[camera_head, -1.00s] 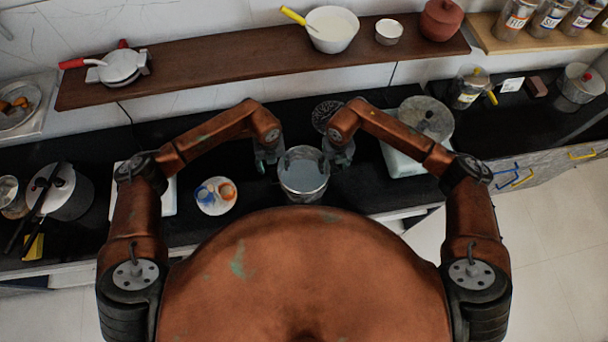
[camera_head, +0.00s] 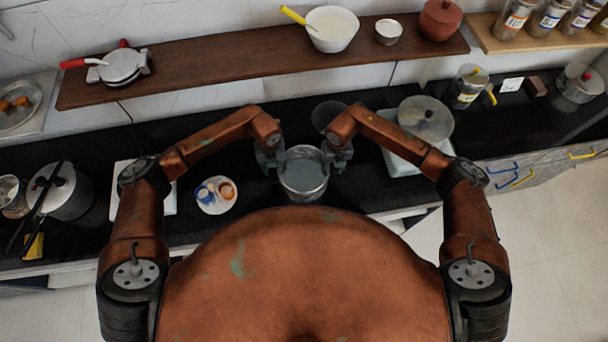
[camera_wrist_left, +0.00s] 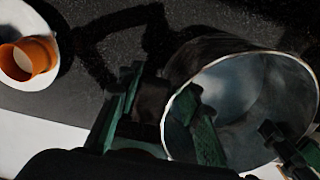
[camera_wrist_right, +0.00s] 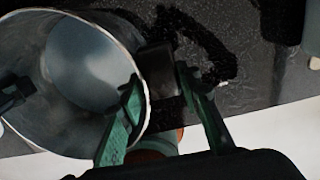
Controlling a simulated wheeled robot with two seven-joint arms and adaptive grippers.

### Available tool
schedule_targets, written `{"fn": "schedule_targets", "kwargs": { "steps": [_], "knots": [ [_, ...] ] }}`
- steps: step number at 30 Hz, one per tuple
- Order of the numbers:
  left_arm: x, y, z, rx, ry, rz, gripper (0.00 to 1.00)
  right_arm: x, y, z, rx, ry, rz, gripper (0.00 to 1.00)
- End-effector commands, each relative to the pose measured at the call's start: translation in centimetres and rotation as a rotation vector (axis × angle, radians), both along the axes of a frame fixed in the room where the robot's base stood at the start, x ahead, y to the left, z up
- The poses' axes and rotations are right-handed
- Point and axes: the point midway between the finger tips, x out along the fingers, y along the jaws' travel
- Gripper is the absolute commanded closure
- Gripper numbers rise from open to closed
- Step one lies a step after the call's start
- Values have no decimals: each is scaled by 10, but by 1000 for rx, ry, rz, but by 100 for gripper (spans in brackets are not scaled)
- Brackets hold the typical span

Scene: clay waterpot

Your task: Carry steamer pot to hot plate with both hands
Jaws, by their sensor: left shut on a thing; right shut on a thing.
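The steamer pot (camera_head: 303,183) is an open metal pot in front of my body, over the black counter. It looks empty. My left gripper (camera_head: 274,160) is shut at its left side; in the left wrist view its fingers are around a dark side handle (camera_wrist_left: 151,101). My right gripper (camera_head: 339,160) is shut at its right side, around the other dark handle (camera_wrist_right: 158,70). I cannot tell whether the pot's base touches the counter. A flat white slab (camera_head: 169,199) lies to the left and a white unit (camera_head: 403,164) to the right; which is the hot plate is unclear.
A round grey lid (camera_head: 426,118) is at the right white unit. A dark round dish (camera_head: 326,112) is behind the pot. A saucer with small cups (camera_head: 213,207) is left of the pot. A lidded pot (camera_head: 65,195) stands further left. A wooden shelf (camera_head: 260,68) runs behind.

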Motion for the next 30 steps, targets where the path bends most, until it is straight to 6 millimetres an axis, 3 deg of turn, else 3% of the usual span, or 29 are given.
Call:
{"fn": "schedule_targets", "kwargs": {
  "steps": [10, 30],
  "knots": [
    [0, 1, 0, 2, -1, 1, 100, 0, -1, 0, -2, 0, -1, 100],
    [1, 2, 6, 4, -1, 2, 100, 1, -1, 6, -3, -2, 0, 100]
  ]
}}
